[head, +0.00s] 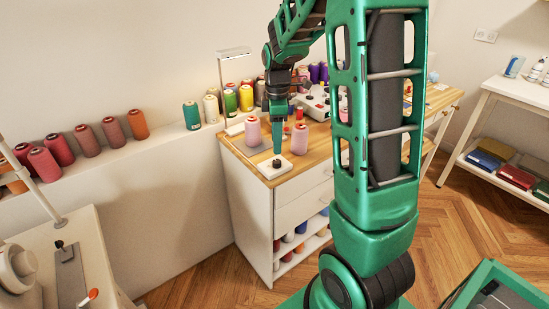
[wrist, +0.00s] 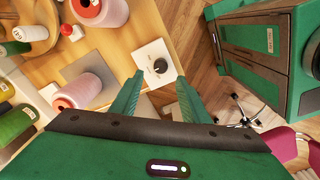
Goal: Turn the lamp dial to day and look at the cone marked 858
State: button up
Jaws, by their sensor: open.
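The lamp dial, a black knob (head: 277,163) on a white square plate, sits at the front corner of the wooden cabinet top. In the wrist view the dial (wrist: 160,66) shows just beyond and between my fingertips. My gripper (head: 280,146) points down above the plate; its two green fingers (wrist: 160,82) are open with nothing between them. The dial's setting is too small to read. A thin lamp (head: 234,53) stands behind. A pink cone (head: 253,132) stands on a grey square, and a second pink cone (head: 299,138) stands nearby. I cannot read 858 on any cone.
Several coloured cones (head: 191,115) line the wall ledge and the back of the cabinet top. A white machine (head: 315,106) stands behind my gripper. Open shelves with spools (head: 301,226) are below. A sewing table (head: 95,260) is at left, a white shelf (head: 515,88) at right.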

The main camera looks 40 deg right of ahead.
aim_at(276, 161)
notch_tip(276, 161, down, 7)
jog(key=shift+f, duration=0.1)
dwell(0.4)
jog(key=c, duration=1.1)
